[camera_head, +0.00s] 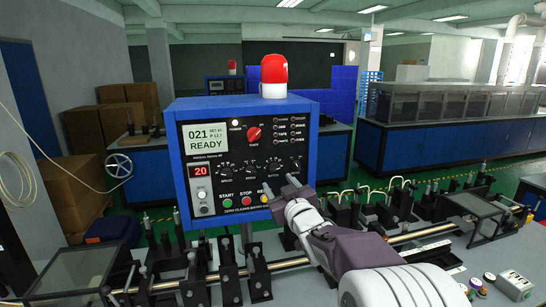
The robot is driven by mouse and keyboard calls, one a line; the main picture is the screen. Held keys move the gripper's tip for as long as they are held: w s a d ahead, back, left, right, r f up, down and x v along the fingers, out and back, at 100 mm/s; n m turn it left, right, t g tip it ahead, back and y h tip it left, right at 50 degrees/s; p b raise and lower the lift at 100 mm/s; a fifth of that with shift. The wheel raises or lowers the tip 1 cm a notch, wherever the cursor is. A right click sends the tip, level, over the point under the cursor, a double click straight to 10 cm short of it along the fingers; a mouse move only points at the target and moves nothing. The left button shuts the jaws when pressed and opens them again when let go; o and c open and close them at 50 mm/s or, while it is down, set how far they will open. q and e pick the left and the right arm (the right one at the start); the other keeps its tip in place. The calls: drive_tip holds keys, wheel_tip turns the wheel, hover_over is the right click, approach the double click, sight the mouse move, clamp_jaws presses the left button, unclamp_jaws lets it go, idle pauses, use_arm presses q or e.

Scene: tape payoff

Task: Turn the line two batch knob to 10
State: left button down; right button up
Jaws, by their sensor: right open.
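A blue control box (245,106) stands in the middle, with a dark front panel. Its screen (206,138) reads 021 and READY, and a small red display (201,171) reads 20. A row of small black knobs crosses the panel, with one at the left (225,170) and one at the right (297,164). A larger red knob (253,133) sits above them. My right gripper (281,188) is open and empty at the panel's lower right, just below the black knobs; contact cannot be told. My left gripper is out of view.
A red beacon (274,76) tops the box. START and STOP buttons (246,200) line the panel's lower edge. Black clamps and a metal rod (425,233) run along the bench in front. A similar blue box (228,84) stands far behind. Cardboard boxes (97,126) stack at left.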

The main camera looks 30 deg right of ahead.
sight(275, 168)
drive_tip(key=shift+m+h, duration=0.3)
drive_tip(key=shift+h, duration=0.3)
drive_tip(key=p+x, duration=0.1)
drive_tip(key=x, duration=0.3)
drive_tip(key=d+p+x, duration=0.1)
drive_tip(key=p+x, duration=0.1)
drive_tip(key=x, duration=0.2)
drive_tip(key=shift+w+d+r, duration=0.1)
drive_tip(key=shift+d+r, duration=0.15)
drive_tip(key=shift+w+a, duration=0.2)
drive_tip(key=shift+s+d, duration=0.15)
drive_tip(key=shift+c, duration=0.9)
drive_tip(key=shift+d, duration=0.1)
drive_tip(key=c, duration=0.5)
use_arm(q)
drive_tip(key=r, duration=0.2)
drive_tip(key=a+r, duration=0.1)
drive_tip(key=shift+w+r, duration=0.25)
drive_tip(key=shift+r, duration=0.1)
use_arm(e)
clamp_jaws()
